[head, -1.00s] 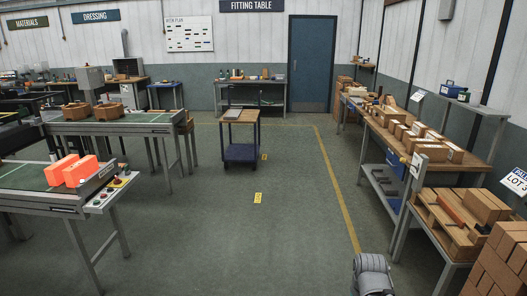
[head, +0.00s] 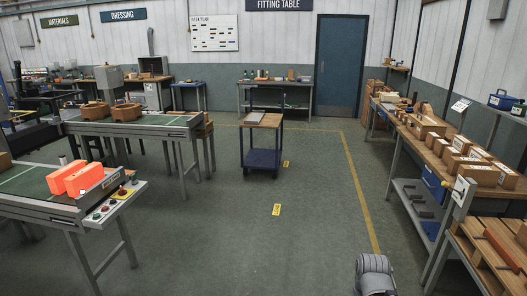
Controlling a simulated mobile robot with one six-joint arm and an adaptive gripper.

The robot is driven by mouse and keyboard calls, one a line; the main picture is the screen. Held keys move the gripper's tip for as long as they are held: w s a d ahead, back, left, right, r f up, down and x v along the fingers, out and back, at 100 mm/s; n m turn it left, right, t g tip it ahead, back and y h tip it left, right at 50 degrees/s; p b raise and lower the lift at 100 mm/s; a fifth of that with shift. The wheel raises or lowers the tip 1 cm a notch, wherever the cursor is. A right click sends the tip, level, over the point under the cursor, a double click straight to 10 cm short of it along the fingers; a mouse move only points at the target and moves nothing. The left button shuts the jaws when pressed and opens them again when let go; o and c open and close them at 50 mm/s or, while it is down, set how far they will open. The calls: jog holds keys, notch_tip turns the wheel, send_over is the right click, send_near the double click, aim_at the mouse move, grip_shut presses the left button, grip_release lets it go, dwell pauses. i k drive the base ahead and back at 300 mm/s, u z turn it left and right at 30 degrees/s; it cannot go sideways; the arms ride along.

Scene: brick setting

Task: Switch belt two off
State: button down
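Two belt tables stand at the left. The nearer belt (head: 30,184) has a green top and carries orange bricks (head: 78,178) near its right end. A control panel (head: 114,203) with green and red buttons and a red knob is fixed at that end. The farther belt (head: 145,123) carries brown blocks (head: 97,110). I cannot read which belt is numbered two. Part of my arm shows at the bottom right, but my gripper's fingers are not in view.
A long bench (head: 437,146) with boxes lines the right, and a pallet (head: 490,245) with bricks is nearer. A blue door (head: 340,66) is at the back.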

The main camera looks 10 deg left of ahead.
aim_at(123, 192)
jog(key=u, duration=0.25)
jog(key=i, duration=1.55)
jog(key=u, duration=0.65)
jog(key=i, duration=0.9)
jog(key=u, duration=0.65)
jog(key=i, duration=1.15)
jog(key=u, duration=0.35)
